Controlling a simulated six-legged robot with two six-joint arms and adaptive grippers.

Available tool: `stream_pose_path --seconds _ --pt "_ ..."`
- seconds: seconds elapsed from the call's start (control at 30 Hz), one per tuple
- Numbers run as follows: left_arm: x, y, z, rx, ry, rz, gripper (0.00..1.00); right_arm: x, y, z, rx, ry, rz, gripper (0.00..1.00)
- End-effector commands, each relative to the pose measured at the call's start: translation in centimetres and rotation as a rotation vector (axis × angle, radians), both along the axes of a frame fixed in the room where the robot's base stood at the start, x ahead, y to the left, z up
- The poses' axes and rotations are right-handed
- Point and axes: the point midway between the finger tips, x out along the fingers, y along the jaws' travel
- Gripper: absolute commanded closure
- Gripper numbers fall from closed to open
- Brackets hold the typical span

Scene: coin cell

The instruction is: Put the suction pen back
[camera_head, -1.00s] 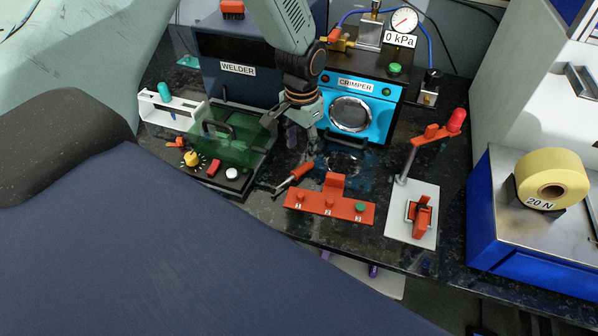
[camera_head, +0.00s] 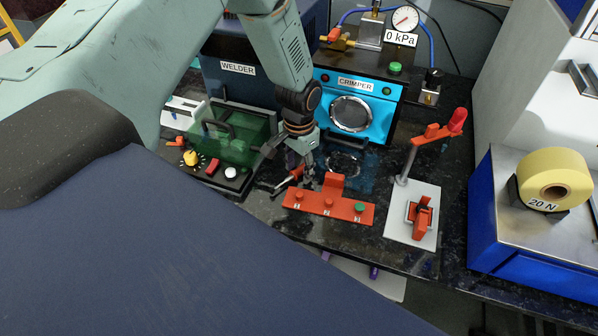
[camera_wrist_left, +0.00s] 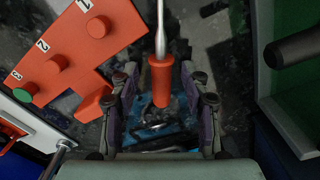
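The suction pen appears to be the red-handled tool with a thin metal shaft (camera_wrist_left: 162,80), seen between my left gripper's fingers in the left wrist view. In the head view its red handle (camera_head: 296,173) shows beside the red block, with its metal end pointing to the lower left. My left gripper (camera_head: 303,172) points down at the handle and partly hides it. In the wrist view its fingers stand apart, with a gap on both sides of the handle. Whether the handle is fully between the fingertips or just below them I cannot tell. My right gripper is out of view.
A red block with numbered knobs (camera_head: 328,206) lies just right of the pen. The green-shielded welder fixture (camera_head: 230,145) stands left, the blue crimper (camera_head: 374,110) behind. A white-based stand with a red arm (camera_head: 413,228) is right. A white rack (camera_head: 185,108) is partly covered by my arm.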

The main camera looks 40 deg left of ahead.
Motion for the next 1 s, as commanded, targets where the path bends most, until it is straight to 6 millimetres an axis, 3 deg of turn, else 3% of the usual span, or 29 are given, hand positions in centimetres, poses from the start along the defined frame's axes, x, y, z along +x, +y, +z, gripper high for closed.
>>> stream_pose_path --seconds 0.5,0.77,1.0 --pt "0.0 0.0 0.0 0.000 0.001 0.001 1.00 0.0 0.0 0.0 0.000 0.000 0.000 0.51" --pt "0.0 0.0 0.3 0.000 0.000 0.001 1.00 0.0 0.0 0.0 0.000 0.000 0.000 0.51" --pt "0.1 0.0 4.2 -0.001 -0.004 0.001 1.00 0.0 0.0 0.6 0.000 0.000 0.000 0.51"
